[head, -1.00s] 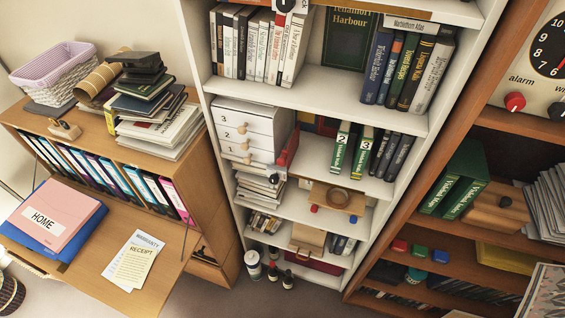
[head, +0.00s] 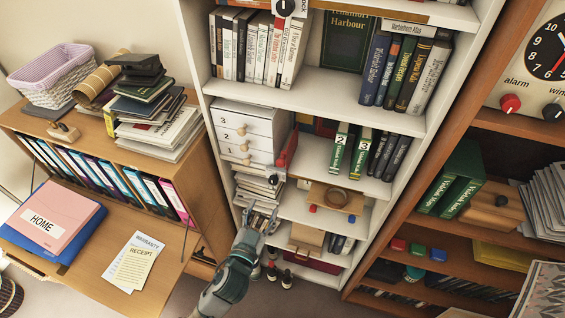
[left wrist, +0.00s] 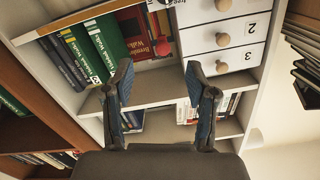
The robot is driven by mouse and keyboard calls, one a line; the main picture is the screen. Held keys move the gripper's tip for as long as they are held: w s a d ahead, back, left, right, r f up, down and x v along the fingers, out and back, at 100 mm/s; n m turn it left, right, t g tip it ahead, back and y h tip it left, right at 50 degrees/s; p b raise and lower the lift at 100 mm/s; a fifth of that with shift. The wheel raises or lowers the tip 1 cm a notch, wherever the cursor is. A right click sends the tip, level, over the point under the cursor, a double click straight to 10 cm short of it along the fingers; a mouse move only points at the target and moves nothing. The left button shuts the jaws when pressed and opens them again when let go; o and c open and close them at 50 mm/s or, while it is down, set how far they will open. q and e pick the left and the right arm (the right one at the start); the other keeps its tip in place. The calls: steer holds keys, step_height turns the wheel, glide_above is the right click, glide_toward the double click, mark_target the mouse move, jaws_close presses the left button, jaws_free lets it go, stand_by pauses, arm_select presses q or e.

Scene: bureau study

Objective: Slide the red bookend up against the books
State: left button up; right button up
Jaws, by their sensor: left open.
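The red bookend (head: 288,150) stands upright on the middle shelf of the white bookcase, against the right side of a white drawer unit (head: 246,133). In the left wrist view a red knob-like part (left wrist: 161,47) shows near the drawers, probably the bookend's. The green numbered books (head: 341,147) stand to the right with dark books (head: 390,154) beside them. My left gripper (head: 262,216) is open and empty, below and left of the bookend, in front of a lower shelf. Its spread fingers (left wrist: 157,78) show in the left wrist view. My right gripper is not in view.
Stacked papers (head: 258,187) lie on the shelf below the drawers, with a wooden tray (head: 336,198) to their right. The bureau (head: 165,262) stands at left, a brown bookcase (head: 436,222) at right. Dark red books (left wrist: 134,29) stand behind the bookend's shelf space.

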arm_select(q)
step_height(320, 180, up, 2)
steer(key=s, duration=0.1)
steer(key=p, duration=0.1)
glide_toward(279, 166)
steer(key=shift+t+h, duration=0.3)
steer(key=x, duration=0.3)
steer(key=p+x, duration=0.1)
steer(key=x, duration=0.3)
steer(key=f+x, duration=0.1)
steer(key=x, duration=0.2)
steer(key=shift+w, duration=0.7)
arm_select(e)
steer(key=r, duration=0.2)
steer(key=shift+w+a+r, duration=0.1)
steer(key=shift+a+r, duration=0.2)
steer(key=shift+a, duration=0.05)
arm_select(q)
steer(key=shift+d, duration=0.2)
jaws_close()
